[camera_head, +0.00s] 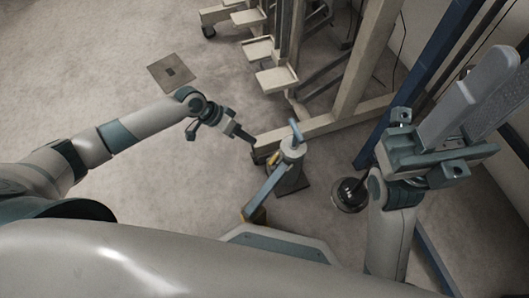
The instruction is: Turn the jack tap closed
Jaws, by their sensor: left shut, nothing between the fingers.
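The jack (291,165) stands on the floor at the centre. It has a pale round head, a small blue upright lever (295,130) on top and a yellow part (273,158) on its left side. A long blue-grey bar (265,192) slopes from it down to the left. I cannot tell for sure which part is the tap. My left gripper (247,138) is shut and empty, its fingertips left of the jack head and apart from the blue lever in the picture. My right gripper (485,90) is large at the right, far from the jack; its finger gap is unclear.
A beige wooden frame (350,75) with shelf brackets (275,78) stands behind the jack. A blue post (405,90) and a dark round-based object (349,194) are to the right. A floor plate (172,72) lies back left. Floor at left is clear.

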